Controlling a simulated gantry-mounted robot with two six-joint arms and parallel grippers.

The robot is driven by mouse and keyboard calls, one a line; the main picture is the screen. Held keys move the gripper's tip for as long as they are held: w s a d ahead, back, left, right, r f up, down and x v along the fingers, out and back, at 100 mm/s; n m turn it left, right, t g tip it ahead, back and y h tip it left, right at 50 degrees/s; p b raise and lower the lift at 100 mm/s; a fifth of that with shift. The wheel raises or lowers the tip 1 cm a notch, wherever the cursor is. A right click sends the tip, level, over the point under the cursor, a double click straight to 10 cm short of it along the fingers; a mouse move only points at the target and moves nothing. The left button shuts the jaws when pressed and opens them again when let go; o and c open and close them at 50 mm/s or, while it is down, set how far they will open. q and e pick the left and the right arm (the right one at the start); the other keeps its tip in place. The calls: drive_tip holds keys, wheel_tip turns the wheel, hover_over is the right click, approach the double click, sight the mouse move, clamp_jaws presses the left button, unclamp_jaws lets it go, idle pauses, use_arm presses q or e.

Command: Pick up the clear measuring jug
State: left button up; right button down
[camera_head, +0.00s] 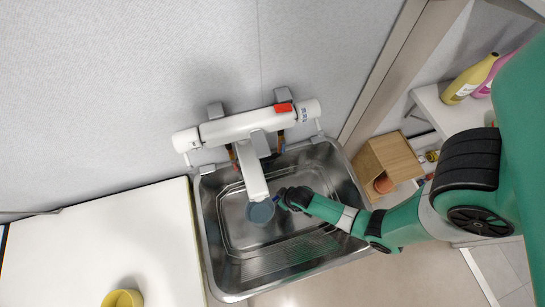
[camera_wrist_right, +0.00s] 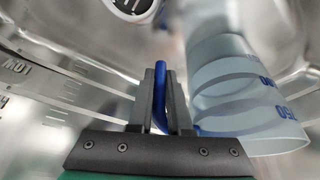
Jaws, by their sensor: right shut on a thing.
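The clear measuring jug (camera_head: 260,213) is in the sink, just below the end of the tap's spout. From above it shows as a round blue-grey shape. In the right wrist view the jug (camera_wrist_right: 245,95) is see-through with blue markings and lies to the right of the fingers. My right gripper (camera_head: 287,199) is shut on the jug's blue handle (camera_wrist_right: 160,92), which stands between the two dark fingers (camera_wrist_right: 161,90). I cannot tell whether the jug touches the sink floor. My left gripper is not in view.
The steel sink (camera_head: 224,278) surrounds the jug, and the white tap (camera_head: 251,168) hangs over it. A white counter (camera_head: 120,235) with a yellow cup (camera_head: 122,298) is at left. A wooden box (camera_head: 392,156) and a shelf with bottles (camera_head: 468,80) are at right.

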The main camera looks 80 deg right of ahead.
wheel_tip(320, 180, up, 9)
drive_tip(key=p, duration=0.6)
drive_tip(key=shift+r+p, duration=0.35)
